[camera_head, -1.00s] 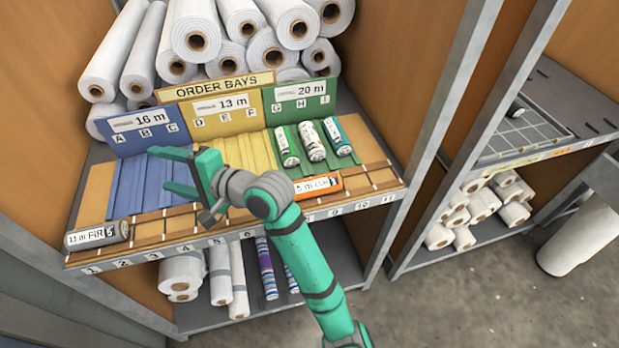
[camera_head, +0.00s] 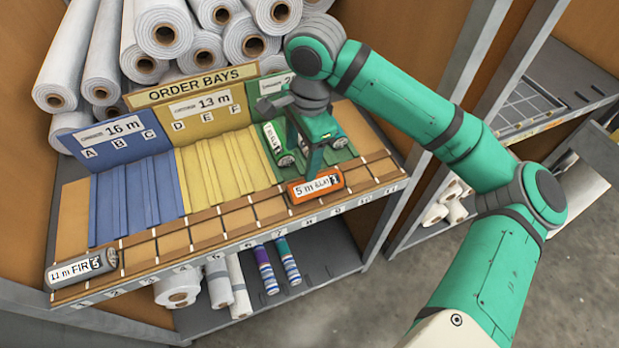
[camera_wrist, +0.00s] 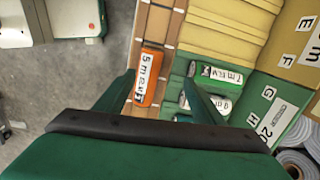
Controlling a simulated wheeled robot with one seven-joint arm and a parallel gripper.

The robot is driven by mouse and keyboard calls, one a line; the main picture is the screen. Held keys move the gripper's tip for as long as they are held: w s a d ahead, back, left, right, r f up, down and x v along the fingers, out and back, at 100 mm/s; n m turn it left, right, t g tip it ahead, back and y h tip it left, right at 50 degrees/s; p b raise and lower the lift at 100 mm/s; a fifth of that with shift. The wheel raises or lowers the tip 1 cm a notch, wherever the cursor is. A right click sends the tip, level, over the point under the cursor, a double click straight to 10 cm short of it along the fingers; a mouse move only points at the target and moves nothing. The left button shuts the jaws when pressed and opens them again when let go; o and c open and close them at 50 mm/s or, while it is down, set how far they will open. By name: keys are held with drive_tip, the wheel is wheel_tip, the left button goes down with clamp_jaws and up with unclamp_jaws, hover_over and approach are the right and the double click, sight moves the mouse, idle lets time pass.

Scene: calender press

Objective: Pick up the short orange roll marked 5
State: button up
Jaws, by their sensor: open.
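The short orange roll (camera_head: 316,187) lies on the front wooden strip of the shelf, below the green bay. Its white label starts with "5 m"; the rest is hard to read. In the wrist view the orange roll (camera_wrist: 149,78) shows ahead of the fingers, closer to the left one. My gripper (camera_head: 313,160) is open and empty, pointing down just behind and above the roll. In the wrist view its two fingers (camera_wrist: 160,92) are spread apart. I cannot tell whether a finger touches anything.
A grey roll (camera_head: 82,268) lies at the strip's left end. The blue bay (camera_head: 135,195) and yellow bay (camera_head: 222,165) are empty.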

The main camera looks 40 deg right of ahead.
sight(316, 181)
drive_tip(key=s+d, duration=0.1)
drive_tip(key=s+d+m+g, duration=0.1)
drive_tip(key=shift+d+h, duration=0.4)
wheel_tip(316, 181, down, 10)
drive_tip(key=shift+a, duration=0.1)
drive_tip(key=c, duration=1.2)
